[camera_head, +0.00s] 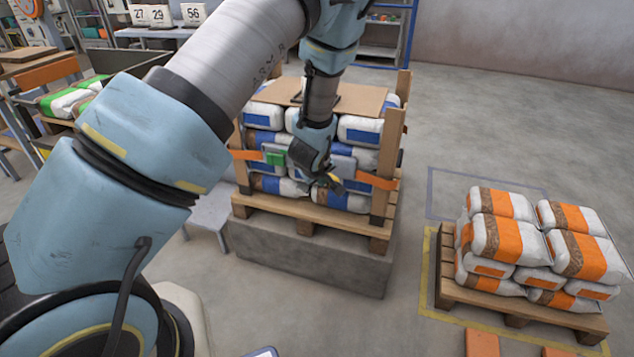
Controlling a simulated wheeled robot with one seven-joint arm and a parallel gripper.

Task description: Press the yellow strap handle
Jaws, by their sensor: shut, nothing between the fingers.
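The stack of white and blue bags (358,131) stands on a wooden pallet (300,222), with an orange strap (378,181) across its front. A small yellow piece (334,178), which looks like the yellow strap handle, shows at the front of the stack, partly hidden by my gripper. My gripper (326,180) is shut and empty, pointing down right beside the yellow piece. I cannot tell whether they touch. A green piece (275,159) sits on the strap to the left of my gripper.
The pallet rests on a grey concrete block (310,262), between wooden posts (390,150). A second pallet (480,293) with orange and white bags (505,235) stands at the right. A grey step (208,215) is at the left. Floor between the pallets is clear.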

